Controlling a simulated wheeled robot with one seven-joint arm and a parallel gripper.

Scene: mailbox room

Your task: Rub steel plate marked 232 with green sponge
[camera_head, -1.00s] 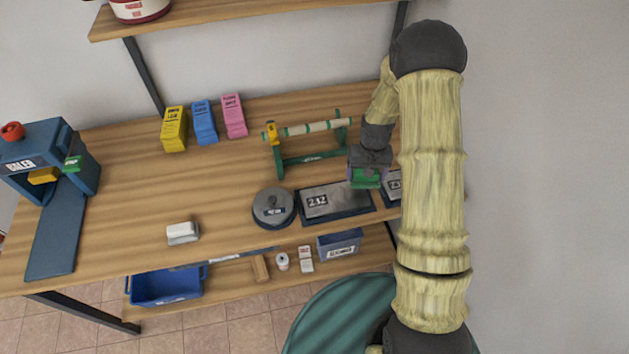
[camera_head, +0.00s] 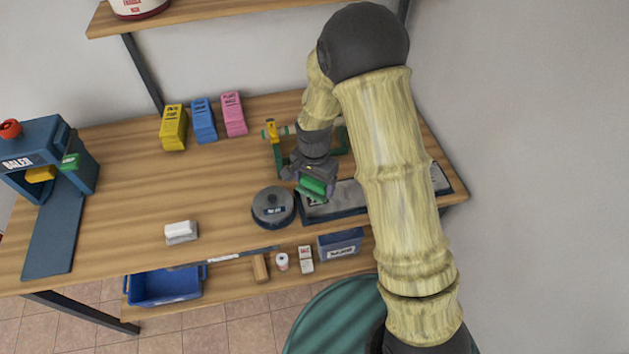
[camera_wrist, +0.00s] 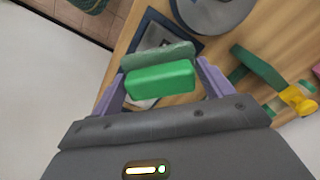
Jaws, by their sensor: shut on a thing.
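My gripper (camera_head: 308,180) is shut on the green sponge (camera_head: 314,188). In the wrist view the sponge (camera_wrist: 160,79) sits between the two purple fingers, with a darker green layer on its far side. The steel plate (camera_head: 346,196) lies in a dark frame near the table's front edge, and my gripper and sponge are over its left end. In the wrist view part of the plate (camera_wrist: 152,36) shows beyond the sponge. The 232 mark is now hidden; I cannot tell whether the sponge touches the plate.
A round grey lidded thing (camera_head: 273,207) stands just left of the plate. Another plate (camera_head: 440,178) lies to its right, partly behind my arm. A green stand (camera_head: 278,152) with a roller is behind. A white block (camera_head: 181,232) lies left, where the table is mostly clear.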

